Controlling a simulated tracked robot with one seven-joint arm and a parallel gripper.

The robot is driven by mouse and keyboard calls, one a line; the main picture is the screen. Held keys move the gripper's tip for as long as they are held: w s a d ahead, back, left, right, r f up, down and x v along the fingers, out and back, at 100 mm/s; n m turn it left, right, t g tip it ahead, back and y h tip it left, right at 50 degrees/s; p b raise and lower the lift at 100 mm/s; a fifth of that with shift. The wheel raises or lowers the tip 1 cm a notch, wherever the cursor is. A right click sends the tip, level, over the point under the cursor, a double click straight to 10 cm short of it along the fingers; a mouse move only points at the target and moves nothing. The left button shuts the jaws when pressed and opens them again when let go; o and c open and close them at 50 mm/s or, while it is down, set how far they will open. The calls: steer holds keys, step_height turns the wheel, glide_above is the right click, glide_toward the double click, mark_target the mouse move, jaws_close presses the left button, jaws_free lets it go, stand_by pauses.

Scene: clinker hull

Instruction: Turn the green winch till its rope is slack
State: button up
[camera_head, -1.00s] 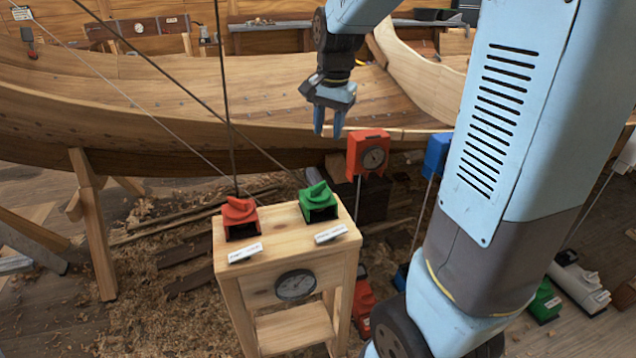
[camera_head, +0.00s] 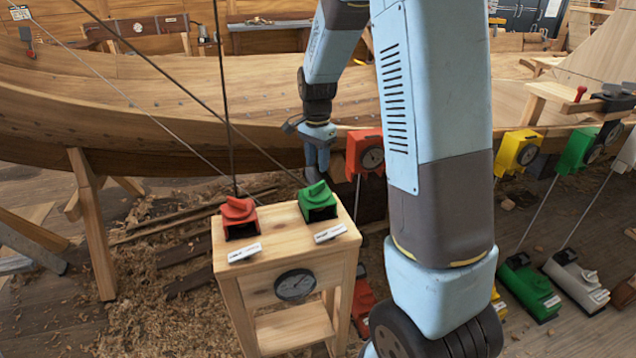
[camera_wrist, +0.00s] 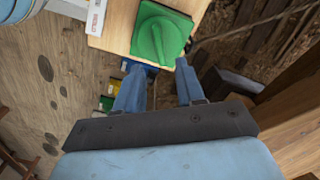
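The green winch (camera_head: 318,203) sits on the right half of a wooden stand's top, with a raised grip on its upper face. A rope runs from it up to the left. In the wrist view the green winch (camera_wrist: 162,33) lies just beyond my fingertips. My gripper (camera_head: 318,165) hangs fingers-down above and behind the winch, apart from it. In the wrist view my gripper (camera_wrist: 155,75) has its two fingers spread with nothing between them. A red winch (camera_head: 239,217) sits on the left of the same stand, with its own rope going up.
The wooden stand (camera_head: 290,245) has a round dial (camera_head: 295,285) on its front and white labels on top. The boat hull (camera_head: 150,120) runs close behind my gripper. A red gauge box (camera_head: 364,152) stands just right of my gripper. Several coloured units stand at right.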

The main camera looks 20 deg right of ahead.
mark_target(317, 184)
step_height(317, 184, down, 8)
steer(key=shift+r, duration=0.1)
stand_by(0.4)
jaws_close()
